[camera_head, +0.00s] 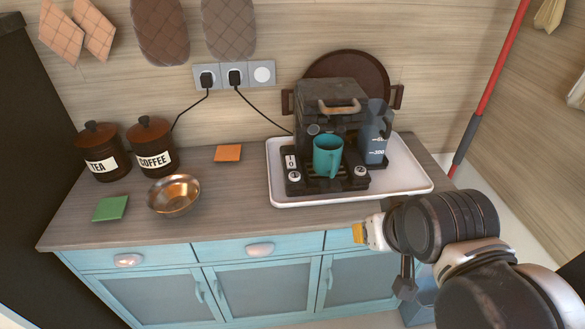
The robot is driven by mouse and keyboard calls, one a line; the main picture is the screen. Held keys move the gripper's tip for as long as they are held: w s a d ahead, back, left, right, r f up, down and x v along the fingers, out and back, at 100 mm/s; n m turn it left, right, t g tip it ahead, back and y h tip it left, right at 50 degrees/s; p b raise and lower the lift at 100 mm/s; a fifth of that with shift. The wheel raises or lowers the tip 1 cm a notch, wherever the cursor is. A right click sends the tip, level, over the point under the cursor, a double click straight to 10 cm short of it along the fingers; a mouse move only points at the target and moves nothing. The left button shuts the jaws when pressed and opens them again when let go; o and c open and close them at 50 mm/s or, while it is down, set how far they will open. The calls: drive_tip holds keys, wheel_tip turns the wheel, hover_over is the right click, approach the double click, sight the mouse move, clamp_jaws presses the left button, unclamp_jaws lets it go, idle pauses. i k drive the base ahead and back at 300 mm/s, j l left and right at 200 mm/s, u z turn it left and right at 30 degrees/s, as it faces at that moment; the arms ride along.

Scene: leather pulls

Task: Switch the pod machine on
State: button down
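The pod machine (331,100) is a dark boxy machine with a brown handle on top, standing upright on a white tray (407,181). A teal mug (328,150) stands on its front platform. A small light switch-like part marked with symbols (292,164) is at the front left, and a round light button or dial (360,172) is at the front right. Whether the machine is on cannot be seen. My gripper (376,236) is in front of the counter's edge, below and right of the machine, touching nothing visible. Its finger opening is not clear from this angle.
A grey-blue water container (375,138) stands at the machine's right. A copper bowl (173,196), a green pad (110,208), an orange pad (228,153) and tea (101,152) and coffee (152,146) canisters are left. Cables run to the wall sockets (235,75).

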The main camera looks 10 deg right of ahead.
sight(290, 160)
drive_tip(key=i+j, duration=0.25)
drive_tip(key=j, duration=0.2)
drive_tip(key=i+j, duration=0.25)
drive_tip(key=j, duration=0.15)
drive_tip(key=i+j, duration=0.25)
drive_tip(key=j, duration=0.2)
drive_tip(key=l+z, duration=0.05)
